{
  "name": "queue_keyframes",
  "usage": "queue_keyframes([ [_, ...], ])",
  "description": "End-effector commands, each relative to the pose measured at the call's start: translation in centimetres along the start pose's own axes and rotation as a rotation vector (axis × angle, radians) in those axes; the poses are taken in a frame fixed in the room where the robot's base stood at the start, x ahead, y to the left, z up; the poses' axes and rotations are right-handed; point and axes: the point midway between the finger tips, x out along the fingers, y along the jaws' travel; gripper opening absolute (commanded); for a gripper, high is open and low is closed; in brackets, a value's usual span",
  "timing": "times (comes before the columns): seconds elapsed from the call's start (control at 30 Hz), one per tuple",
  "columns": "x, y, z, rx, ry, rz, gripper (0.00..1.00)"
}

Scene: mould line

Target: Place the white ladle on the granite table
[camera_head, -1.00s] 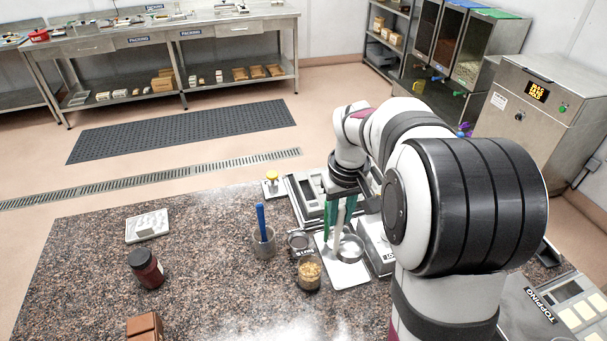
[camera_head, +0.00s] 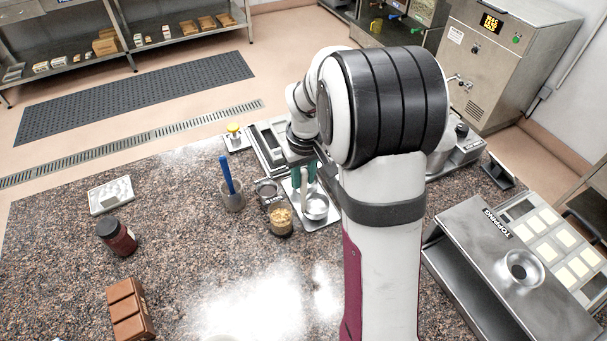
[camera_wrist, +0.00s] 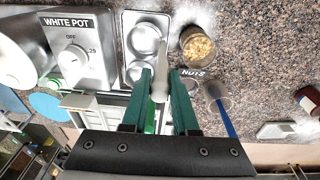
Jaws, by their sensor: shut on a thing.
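My gripper (camera_wrist: 161,98) has green fingers and is shut on the pale handle of the white ladle (camera_wrist: 160,84). In the head view my gripper (camera_head: 304,176) is above the metal tray at the far side of the granite table (camera_head: 180,240). The ladle's handle (camera_head: 304,193) points down from the fingers to the tray. A round metal bowl (camera_head: 316,207) shows at the handle's lower end. The wrist view shows two round metal shapes on the tray; I cannot tell which is the ladle's bowl, or whether it touches the tray.
The nuts jar (camera_head: 280,220) and a cup with a blue-handled tool (camera_head: 232,197) stand left of the tray. The white pot warmer (camera_wrist: 84,55) is close by. A dark-lidded jar (camera_head: 117,237) and brown blocks (camera_head: 130,310) are left. The table's middle is clear.

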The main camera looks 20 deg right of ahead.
Motion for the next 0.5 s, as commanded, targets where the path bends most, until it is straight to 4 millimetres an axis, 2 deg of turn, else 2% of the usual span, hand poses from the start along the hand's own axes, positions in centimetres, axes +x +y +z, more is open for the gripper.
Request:
queue_keyframes([
  [0.4, 0.82, -0.03, 0.1, 0.001, -0.001, 0.0, 0.0],
  [0.43, 0.82, -0.03, 0.09, 0.001, 0.0, 0.0, 0.31],
  [0.5, 0.81, -0.03, 0.09, 0.001, 0.0, 0.0, 0.44],
])
